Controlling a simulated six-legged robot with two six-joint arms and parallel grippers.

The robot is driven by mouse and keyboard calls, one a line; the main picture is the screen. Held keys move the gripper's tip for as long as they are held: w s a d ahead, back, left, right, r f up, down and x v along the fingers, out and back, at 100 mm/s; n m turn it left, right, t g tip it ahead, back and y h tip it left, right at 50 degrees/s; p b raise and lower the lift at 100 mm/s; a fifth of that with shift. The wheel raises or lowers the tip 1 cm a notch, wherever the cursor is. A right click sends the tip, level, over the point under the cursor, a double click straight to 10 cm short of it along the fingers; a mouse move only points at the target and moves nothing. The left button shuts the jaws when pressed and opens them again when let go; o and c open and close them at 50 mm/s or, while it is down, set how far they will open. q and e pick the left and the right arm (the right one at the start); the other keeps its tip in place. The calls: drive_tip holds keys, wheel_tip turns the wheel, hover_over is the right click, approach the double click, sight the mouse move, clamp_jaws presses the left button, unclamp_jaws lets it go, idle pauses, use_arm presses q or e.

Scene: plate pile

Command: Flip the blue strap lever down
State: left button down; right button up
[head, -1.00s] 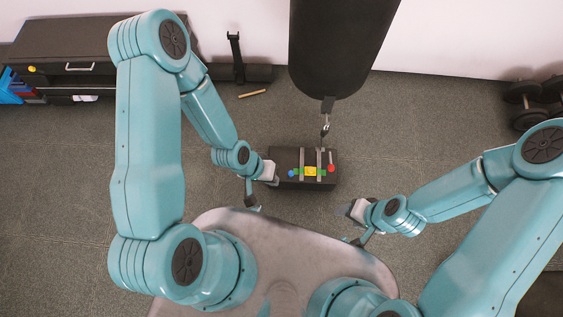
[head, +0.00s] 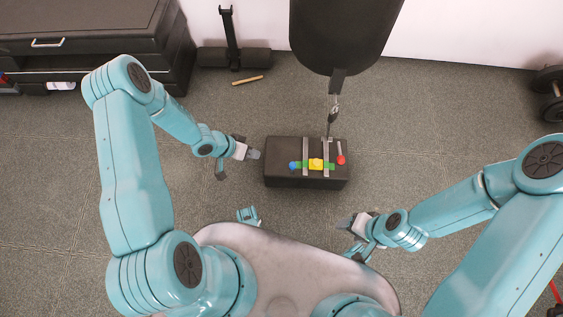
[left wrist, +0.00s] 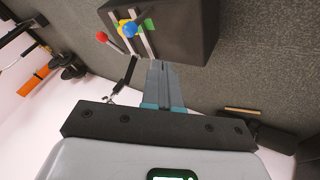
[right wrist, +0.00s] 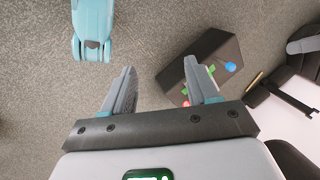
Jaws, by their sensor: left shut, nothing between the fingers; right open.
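A black box (head: 280,177) stands on the floor with levers and coloured parts on top. The blue knob (head: 293,165) is at its left side, beside a silver bar (head: 305,150). In the left wrist view the blue knob (left wrist: 130,30) stands out near the box's edge; it also shows in the right wrist view (right wrist: 230,66). I cannot tell its lever's exact angle. My left gripper (head: 257,154) is shut and empty, just left of the box and apart from it; its fingers (left wrist: 163,75) are together. My right gripper (head: 346,223) is open and empty, below and right of the box.
A red-knobbed lever (head: 341,160), yellow part (head: 316,163) and green strip (head: 329,166) share the box top. A black hanging bag (head: 345,35) is behind it. A stick (head: 247,80) lies on the floor. Floor left of the box is clear.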

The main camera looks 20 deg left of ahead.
use_arm(q)
drive_tip(key=b+x, duration=0.4)
drive_tip(key=x, duration=0.6)
drive_tip(key=shift+s+f+b, duration=0.1)
drive_tip(key=shift+f+b, duration=0.05)
drive_tip(key=shift+b, duration=0.15)
drive_tip(key=d, duration=0.4)
drive_tip(key=shift+b, duration=0.35)
